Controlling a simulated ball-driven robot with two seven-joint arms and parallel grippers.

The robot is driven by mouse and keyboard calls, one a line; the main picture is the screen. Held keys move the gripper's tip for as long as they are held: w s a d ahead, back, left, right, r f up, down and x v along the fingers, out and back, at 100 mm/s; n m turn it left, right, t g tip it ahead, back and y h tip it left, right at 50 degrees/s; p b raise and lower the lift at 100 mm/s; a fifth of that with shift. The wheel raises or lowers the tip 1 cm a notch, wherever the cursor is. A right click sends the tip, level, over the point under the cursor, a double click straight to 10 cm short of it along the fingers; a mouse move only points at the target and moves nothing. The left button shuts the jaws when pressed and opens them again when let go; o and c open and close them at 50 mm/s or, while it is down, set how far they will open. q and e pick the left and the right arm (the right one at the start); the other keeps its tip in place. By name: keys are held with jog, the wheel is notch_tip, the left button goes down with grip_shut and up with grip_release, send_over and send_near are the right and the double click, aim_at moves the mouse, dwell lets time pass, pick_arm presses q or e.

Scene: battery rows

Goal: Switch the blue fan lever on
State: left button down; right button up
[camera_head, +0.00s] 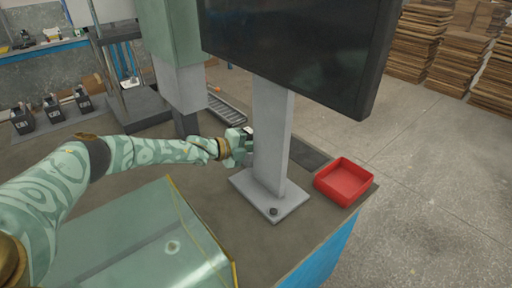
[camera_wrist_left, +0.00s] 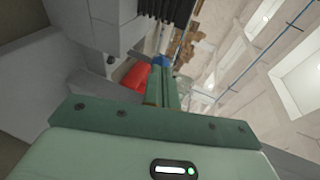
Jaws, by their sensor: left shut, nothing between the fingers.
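My left gripper (camera_head: 247,135) reaches in from the left and is beside the grey monitor stand (camera_head: 270,135), at the stand's left edge. Whether they touch is hard to tell. In the left wrist view its fingers (camera_wrist_left: 162,88) are closed together with nothing between them. Several small dark lever units (camera_head: 52,108) stand in a row at the far left of the bench, well away from the gripper. No blue colour or label can be made out on them, so I cannot tell which is the blue fan lever. My right gripper is not in view.
A large black monitor (camera_head: 295,45) overhangs the bench. A red tray (camera_head: 342,182) sits right of the stand and also shows in the wrist view (camera_wrist_left: 136,77). A pale green box-shaped surface (camera_head: 135,240) fills the front. A press-like frame (camera_head: 128,75) stands behind the arm.

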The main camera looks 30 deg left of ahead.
pick_arm(q)
jog(key=shift+w+d+r, duration=0.15)
jog(key=shift+w+r, duration=0.05)
jog(key=shift+w, duration=0.25)
jog(key=shift+w+d+r, duration=0.15)
jog(key=shift+w+r, duration=0.05)
jog(key=shift+w, duration=0.25)
